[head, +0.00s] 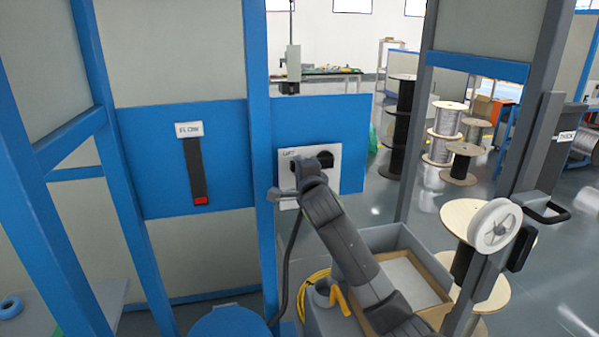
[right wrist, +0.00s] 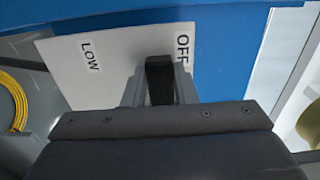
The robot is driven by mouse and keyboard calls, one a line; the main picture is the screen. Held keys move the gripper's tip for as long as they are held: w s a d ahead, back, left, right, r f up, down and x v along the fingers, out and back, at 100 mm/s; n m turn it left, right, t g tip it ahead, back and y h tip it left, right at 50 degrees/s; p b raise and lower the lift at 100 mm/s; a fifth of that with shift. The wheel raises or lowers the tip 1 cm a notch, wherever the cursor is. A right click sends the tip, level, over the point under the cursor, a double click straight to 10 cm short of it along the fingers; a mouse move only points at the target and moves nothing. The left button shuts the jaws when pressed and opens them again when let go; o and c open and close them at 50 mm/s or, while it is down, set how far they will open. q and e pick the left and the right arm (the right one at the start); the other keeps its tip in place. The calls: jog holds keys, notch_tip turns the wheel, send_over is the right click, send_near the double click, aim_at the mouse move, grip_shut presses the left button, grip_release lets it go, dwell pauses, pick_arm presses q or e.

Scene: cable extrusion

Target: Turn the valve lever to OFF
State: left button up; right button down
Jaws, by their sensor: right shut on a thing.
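The valve's white plate (head: 334,151) is fixed to a blue panel, with my right arm in front of it. In the right wrist view the plate (right wrist: 112,62) carries a LOW label (right wrist: 90,57) and an OFF label (right wrist: 183,50). The black valve lever (right wrist: 159,82) lies between the fingers of my right gripper (right wrist: 160,92), which is shut on it. The lever is closer to the OFF label than to LOW. The valve's pivot is hidden. In the head view my wrist covers much of the plate. My left gripper is not in view.
A FLOW slider (head: 197,170) with a red end sits on the blue panel (head: 232,135) to the left. Blue frame posts (head: 258,100) stand beside the plate. A grey bin (head: 385,240) and cable spools (head: 447,130) stand to the right.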

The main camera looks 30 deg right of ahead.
dwell(0.5)
jog(key=c, duration=1.2)
grip_release()
jog(key=shift+o, duration=0.2)
jog(key=shift+s, duration=0.1)
jog(key=b+v, duration=0.1)
jog(key=v, duration=1.6)
jog(key=shift+s+a, duration=0.1)
